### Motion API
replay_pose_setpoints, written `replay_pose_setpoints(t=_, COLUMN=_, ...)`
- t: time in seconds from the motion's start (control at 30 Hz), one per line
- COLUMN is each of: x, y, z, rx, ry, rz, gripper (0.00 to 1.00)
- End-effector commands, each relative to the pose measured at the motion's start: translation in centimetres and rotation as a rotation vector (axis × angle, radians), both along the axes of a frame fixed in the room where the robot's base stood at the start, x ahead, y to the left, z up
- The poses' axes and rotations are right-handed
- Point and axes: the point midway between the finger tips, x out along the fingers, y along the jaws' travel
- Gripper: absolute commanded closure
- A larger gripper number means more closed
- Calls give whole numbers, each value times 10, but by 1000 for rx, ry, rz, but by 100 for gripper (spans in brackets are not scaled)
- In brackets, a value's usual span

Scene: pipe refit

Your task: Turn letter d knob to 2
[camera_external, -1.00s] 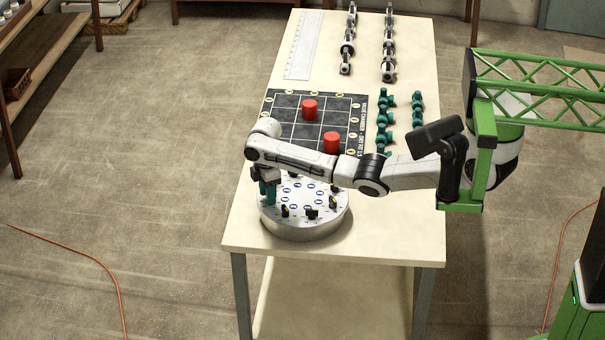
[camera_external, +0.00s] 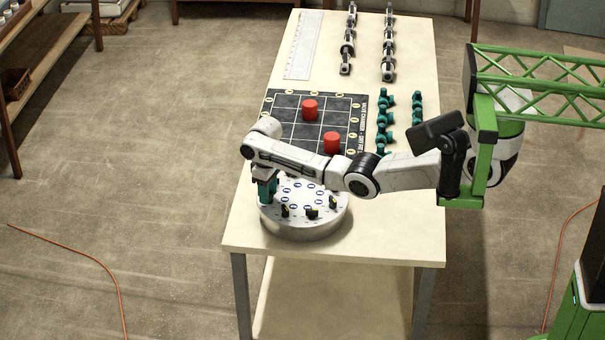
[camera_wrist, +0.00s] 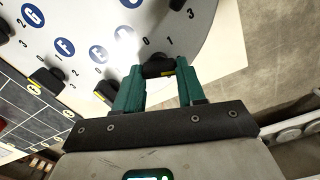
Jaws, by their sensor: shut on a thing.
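The round metal knob panel (camera_external: 305,225) sits at the near end of the table, with black knobs and blue letter discs on its face. My gripper (camera_external: 268,196) is at the panel's left side, fingers pointing down. In the wrist view, my teal fingers (camera_wrist: 157,80) are closed on a black knob (camera_wrist: 157,65) from both sides. A yellow mark shows on that knob's near edge. The numbers 0, 1 and 3 are readable around it. Its letter is not readable, so I cannot tell whether it is d. Blue F (camera_wrist: 65,46) and G (camera_wrist: 97,25) discs show to its left.
Other black knobs (camera_wrist: 46,79) stand close by on the panel. A dark grid board (camera_external: 287,115) with two red cylinders (camera_external: 310,109) lies behind it. Teal fittings (camera_external: 416,108) stand at the right. The table's front-right corner (camera_external: 400,245) is clear.

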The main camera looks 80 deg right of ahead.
Motion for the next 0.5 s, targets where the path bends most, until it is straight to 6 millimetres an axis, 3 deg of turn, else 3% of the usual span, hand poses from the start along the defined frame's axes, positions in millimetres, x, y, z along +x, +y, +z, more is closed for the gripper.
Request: replay_pose_setpoints(t=0.5, x=-1, y=-1, z=0, rx=0, ry=2, rz=-180, gripper=91)
